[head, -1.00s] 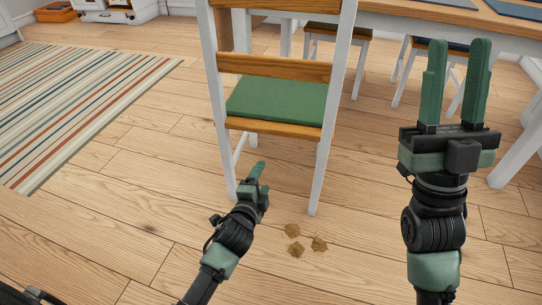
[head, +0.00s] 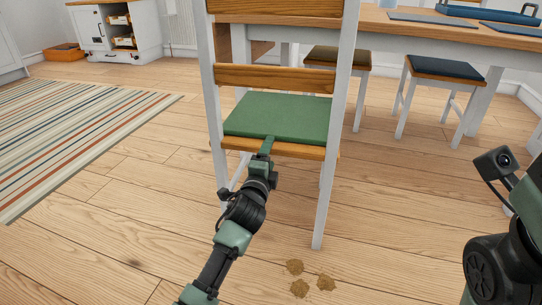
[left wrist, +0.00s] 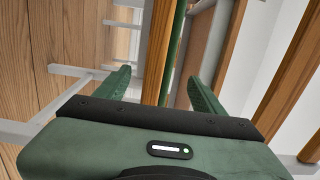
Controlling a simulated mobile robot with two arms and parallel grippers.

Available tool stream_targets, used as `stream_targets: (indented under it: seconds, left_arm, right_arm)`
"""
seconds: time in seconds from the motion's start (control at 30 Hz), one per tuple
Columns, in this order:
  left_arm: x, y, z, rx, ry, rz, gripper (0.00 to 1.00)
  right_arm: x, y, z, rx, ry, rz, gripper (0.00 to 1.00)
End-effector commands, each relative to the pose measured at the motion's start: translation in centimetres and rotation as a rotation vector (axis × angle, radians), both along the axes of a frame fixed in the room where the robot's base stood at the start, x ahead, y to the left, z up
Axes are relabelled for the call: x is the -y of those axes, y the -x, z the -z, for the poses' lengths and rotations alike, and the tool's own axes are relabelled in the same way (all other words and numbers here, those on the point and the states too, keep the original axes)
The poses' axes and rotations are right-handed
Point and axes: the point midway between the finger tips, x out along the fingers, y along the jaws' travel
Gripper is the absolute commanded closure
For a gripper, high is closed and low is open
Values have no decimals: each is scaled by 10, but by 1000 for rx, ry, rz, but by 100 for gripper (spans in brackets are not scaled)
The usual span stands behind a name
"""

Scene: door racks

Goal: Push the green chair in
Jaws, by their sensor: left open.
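The green chair stands upright with its back towards me, white posts, wooden slats and a green seat pad (head: 278,115). My left gripper (head: 267,143) is at the rear edge of the seat, below the back slat. In the left wrist view, my left gripper (left wrist: 158,78) has its fingers spread, with the wooden seat edge (left wrist: 157,45) and green pad showing between them. I cannot tell whether the fingers touch the seat. The wooden table (head: 390,33) is beyond the chair. Part of my right arm shows at the right edge; its gripper is out of view.
A dark-topped stool (head: 445,69) and a brown-topped stool (head: 337,58) stand at the table, right of the chair. Several small brown pieces (head: 300,287) lie on the floor near me. A striped rug (head: 75,125) is on the left.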

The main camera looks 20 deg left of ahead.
Motion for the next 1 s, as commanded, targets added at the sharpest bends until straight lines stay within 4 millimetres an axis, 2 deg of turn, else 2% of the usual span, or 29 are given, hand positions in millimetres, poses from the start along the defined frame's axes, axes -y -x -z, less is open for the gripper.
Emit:
stream_targets:
  seconds: [0.1, 0.23, 0.6, 0.63, 0.87, 1.0]
  left_arm:
    - [-2, -22, 1, 0, -2, -1, 31]
    - [-2, -37, 1, 1, -1, 0, 31]
    - [-3, -44, 0, 0, 1, 0, 31]
    - [-3, -44, 0, 0, 1, 0, 34]
    - [-3, -44, 0, 0, 1, 0, 98]
    - [-3, -44, 0, 0, 1, 0, 100]
  right_arm:
    - [0, 7, 0, 21, 0, 0, 64]
    - [-1, 12, -1, 38, 2, 2, 64]
    - [-1, 14, -4, 44, 2, 2, 64]
    - [-1, 14, -4, 44, 2, 2, 64]
    - [-1, 14, -4, 43, 3, 2, 64]
    - [-1, 14, -4, 43, 3, 2, 64]
